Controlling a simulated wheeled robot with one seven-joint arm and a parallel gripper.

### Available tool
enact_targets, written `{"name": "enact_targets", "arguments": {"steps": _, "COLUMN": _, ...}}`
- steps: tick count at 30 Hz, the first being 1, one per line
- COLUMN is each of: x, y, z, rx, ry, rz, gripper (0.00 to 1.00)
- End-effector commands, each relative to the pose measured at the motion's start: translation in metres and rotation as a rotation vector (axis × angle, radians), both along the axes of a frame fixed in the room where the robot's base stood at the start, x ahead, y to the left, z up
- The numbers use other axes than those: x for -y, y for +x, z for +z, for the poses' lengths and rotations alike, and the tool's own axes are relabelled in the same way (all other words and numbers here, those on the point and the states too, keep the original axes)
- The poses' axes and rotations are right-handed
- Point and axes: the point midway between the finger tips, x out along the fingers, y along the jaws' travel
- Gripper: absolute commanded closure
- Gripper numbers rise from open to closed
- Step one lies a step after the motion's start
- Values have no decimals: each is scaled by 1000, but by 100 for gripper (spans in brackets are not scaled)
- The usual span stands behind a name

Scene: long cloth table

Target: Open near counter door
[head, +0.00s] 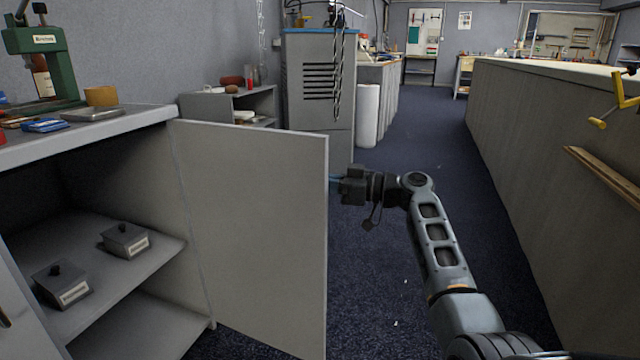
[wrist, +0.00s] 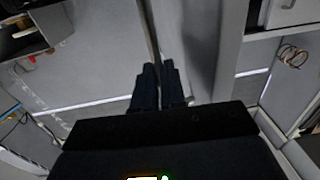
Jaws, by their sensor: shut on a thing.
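The near counter door (head: 250,230) is a flat grey panel standing wide open, its hinge side on the near counter (head: 90,140). The counter's inside is exposed. My gripper (head: 335,181) is at the door's free edge, about mid-height, with its fingers partly hidden by the panel. In the wrist view, my gripper (wrist: 158,68) has its two dark fingers close together, shut on the door at a thin upright edge (wrist: 148,30). I cannot tell whether they pinch the edge itself or a handle there.
Two small dark boxes with knobs (head: 125,240) (head: 62,285) sit on the counter's inner shelf. A green press (head: 45,60) stands on top. A long counter (head: 530,130) with a yellow clamp (head: 612,100) lines the right. The blue carpet aisle (head: 420,120) is clear.

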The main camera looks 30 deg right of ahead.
Motion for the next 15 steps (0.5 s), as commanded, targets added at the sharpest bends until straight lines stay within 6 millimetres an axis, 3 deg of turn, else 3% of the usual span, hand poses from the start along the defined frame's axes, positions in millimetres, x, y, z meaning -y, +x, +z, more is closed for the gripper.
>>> {"name": "enact_targets", "arguments": {"steps": 5, "x": -5, "y": 1, "z": 0, "rx": 1, "ry": -2, "rz": 7, "gripper": 100}}
{"name": "enact_targets", "arguments": {"steps": 6, "x": -5, "y": 1, "z": 0, "rx": 0, "ry": -3, "rz": 7, "gripper": 89}}
{"name": "enact_targets", "arguments": {"steps": 13, "x": -3, "y": 1, "z": 0, "rx": 0, "ry": -1, "rz": 4, "gripper": 67}}
{"name": "enact_targets", "arguments": {"steps": 15, "x": -2, "y": 1, "z": 0, "rx": -1, "ry": -1, "rz": 3, "gripper": 65}}
